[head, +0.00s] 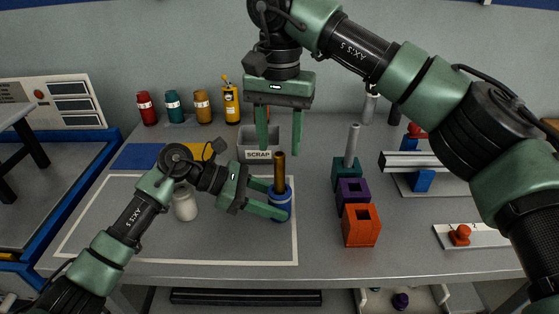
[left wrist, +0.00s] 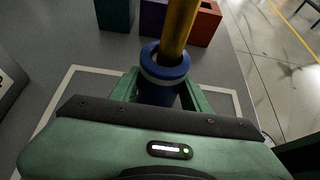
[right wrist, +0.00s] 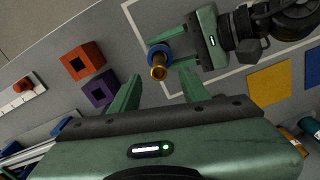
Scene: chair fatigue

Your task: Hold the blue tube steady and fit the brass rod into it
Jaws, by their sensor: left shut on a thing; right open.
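The blue tube (head: 280,207) stands upright on the grey table, inside the white outline near its right edge. My left gripper (head: 272,200) is shut on the tube from the left; the left wrist view shows its fingers on both sides of the tube (left wrist: 163,88). The brass rod (head: 279,170) stands upright with its lower end inside the tube; how deep it sits is hidden. My right gripper (head: 279,145) is open and empty above the rod, its fingers pointing down. The right wrist view shows the rod's top (right wrist: 158,72) beyond the open fingers.
A scrap bin (head: 258,154) stands behind the rod. Orange (head: 361,228), purple (head: 352,191) and teal (head: 345,174) square holders stand to the right, the teal one with a grey rod (head: 352,142). A white bottle (head: 185,205) stands left of my left gripper.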

